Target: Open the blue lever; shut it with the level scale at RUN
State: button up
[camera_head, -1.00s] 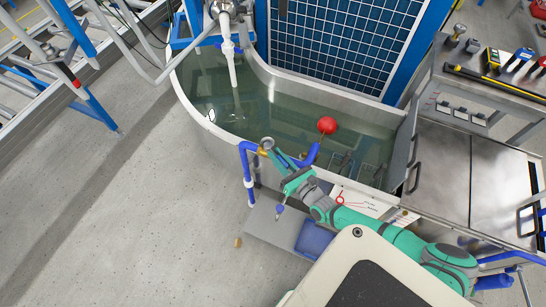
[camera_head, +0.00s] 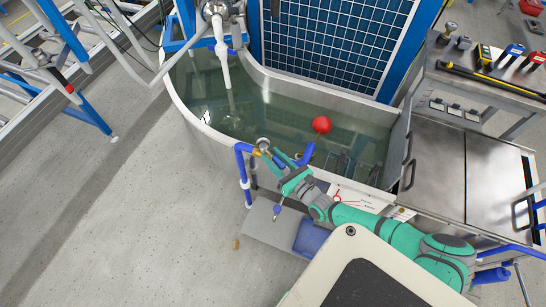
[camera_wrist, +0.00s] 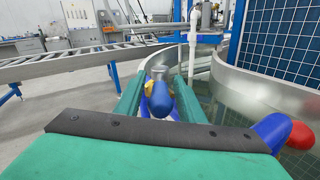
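The blue lever (camera_wrist: 159,102) shows in the wrist view as a rounded blue bar between the two green fingers of my gripper (camera_wrist: 160,88). The fingers stand apart on either side of it; contact is not clear. A brass valve part (camera_wrist: 150,84) shows just beyond the lever. In the head view my gripper (camera_head: 277,158) is at the brass valve (camera_head: 262,146) on the blue pipe (camera_head: 241,160) at the tank's near rim. A red float ball (camera_head: 322,124) sits over the water. No level scale or RUN mark is readable.
The curved steel tank (camera_head: 178,96) holds greenish water. A printed panel (camera_head: 362,198) and a blue box (camera_head: 312,240) lie by the near side. A steel bench with tools (camera_head: 490,82) stands at right.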

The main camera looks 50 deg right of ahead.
jog(key=s+a, duration=0.2)
jog(key=s, duration=0.8)
jog(key=shift+s, duration=0.25)
